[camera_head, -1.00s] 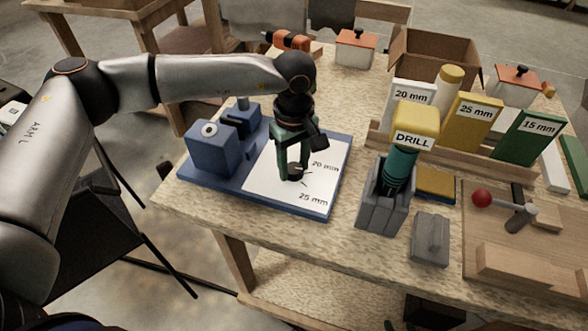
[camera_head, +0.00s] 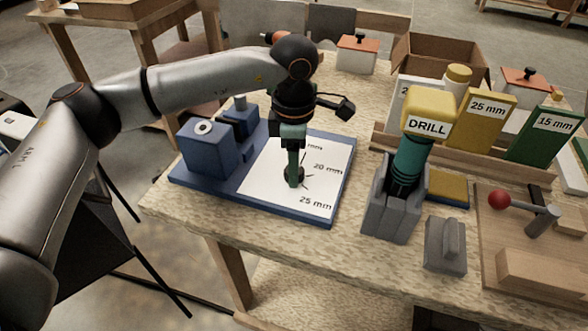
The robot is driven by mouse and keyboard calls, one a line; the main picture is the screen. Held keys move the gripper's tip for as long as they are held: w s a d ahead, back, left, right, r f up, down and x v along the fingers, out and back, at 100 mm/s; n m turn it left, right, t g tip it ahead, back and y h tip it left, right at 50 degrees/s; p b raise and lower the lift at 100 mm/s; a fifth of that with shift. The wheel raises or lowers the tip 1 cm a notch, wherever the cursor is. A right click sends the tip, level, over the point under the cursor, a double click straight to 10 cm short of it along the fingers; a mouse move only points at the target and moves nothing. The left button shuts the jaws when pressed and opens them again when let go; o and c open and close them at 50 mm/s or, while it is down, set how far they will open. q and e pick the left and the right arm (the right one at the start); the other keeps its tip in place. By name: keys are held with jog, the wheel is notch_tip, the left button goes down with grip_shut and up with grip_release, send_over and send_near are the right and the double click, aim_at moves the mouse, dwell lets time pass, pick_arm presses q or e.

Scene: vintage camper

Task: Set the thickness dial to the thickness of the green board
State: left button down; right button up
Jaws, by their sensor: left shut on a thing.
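The thickness dial is a dark round knob (camera_head: 293,174) on a white scale plate (camera_head: 262,183), set on a blue base (camera_head: 225,193). The scale reads "20 mm" and "25 mm"; a third label above them is partly hidden by my gripper. My left gripper (camera_head: 293,180) points straight down and is shut on the knob, its fingers seen nearly edge-on. The knob's pointer cannot be made out clearly. The green board (camera_head: 540,137), labelled "15 mm", stands at the right in a wooden rack. My right gripper is not in view.
A yellow board (camera_head: 482,122) labelled "25 mm" and a white board (camera_head: 402,97) share the rack. The drill (camera_head: 411,150) stands in a grey holder (camera_head: 388,208) right of the blue base. A grey block (camera_head: 445,245) and a red-knobbed lever (camera_head: 500,200) lie farther right.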

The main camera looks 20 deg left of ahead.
pick_arm(q)
jog(key=n, duration=0.2)
jog(key=shift+n+b, duration=0.3)
jog(key=shift+b, duration=0.1)
jog(key=shift+n+b, duration=0.4)
jog(key=shift+n, duration=0.8)
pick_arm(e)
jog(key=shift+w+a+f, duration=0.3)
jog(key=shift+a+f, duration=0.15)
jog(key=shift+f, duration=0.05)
pick_arm(q)
jog(key=shift+n, duration=0.3)
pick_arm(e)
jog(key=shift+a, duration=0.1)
pick_arm(q)
jog(key=shift+c, duration=1.7)
grip_release()
notch_tip(320, 180, up, 13)
jog(key=shift+f, duration=0.2)
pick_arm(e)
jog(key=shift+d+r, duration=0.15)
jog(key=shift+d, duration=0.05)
